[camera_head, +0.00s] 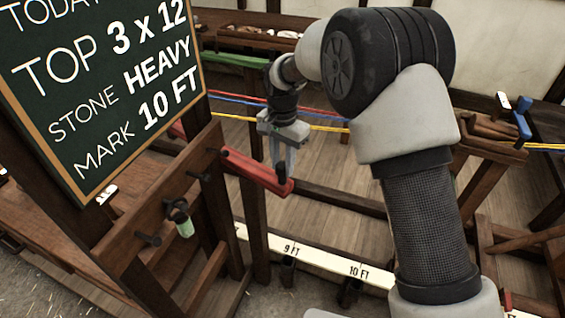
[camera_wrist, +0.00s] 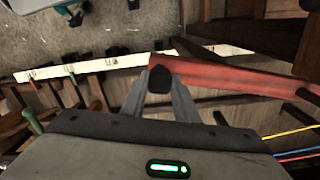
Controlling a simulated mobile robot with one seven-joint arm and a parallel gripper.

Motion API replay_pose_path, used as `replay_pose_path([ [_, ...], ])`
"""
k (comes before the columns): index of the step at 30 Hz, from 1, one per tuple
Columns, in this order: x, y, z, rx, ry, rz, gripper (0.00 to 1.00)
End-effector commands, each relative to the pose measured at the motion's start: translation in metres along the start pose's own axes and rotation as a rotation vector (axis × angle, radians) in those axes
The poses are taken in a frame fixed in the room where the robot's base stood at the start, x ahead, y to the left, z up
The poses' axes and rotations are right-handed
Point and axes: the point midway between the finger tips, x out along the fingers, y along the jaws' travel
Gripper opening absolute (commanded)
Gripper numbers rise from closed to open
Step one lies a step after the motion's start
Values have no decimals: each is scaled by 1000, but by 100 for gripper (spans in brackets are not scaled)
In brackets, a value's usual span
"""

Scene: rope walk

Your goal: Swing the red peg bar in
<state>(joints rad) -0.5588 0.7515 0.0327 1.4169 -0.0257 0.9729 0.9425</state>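The red peg bar (camera_head: 250,168) juts out from a dark wooden post toward the right in the head view. A dark knob (camera_head: 282,172) stands at its free end. In the wrist view the bar (camera_wrist: 235,77) runs from the middle to the right, with the knob (camera_wrist: 160,80) at its left end. My gripper (camera_head: 281,160) points down over that end. In the wrist view the two grey fingers of my gripper (camera_wrist: 161,88) close in on both sides of the knob and appear to touch it. The bar's hinge is not clearly seen.
A chalkboard (camera_head: 100,80) and a peg rail (camera_head: 160,205) stand at the left. A white marked strip (camera_head: 320,262) runs below the bar. Red, blue and yellow ropes (camera_head: 240,100) stretch behind my arm. Wooden floor (camera_head: 325,150) shows beyond the bar.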

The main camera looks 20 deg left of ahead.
Motion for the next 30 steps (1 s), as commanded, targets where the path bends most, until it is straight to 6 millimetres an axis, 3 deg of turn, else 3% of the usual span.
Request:
replay_pose_path([
  [14, -1, 0, 10, 71, 0, 1, 0],
  [30, -2, -18, 64, 522, 2, 2, 0],
])
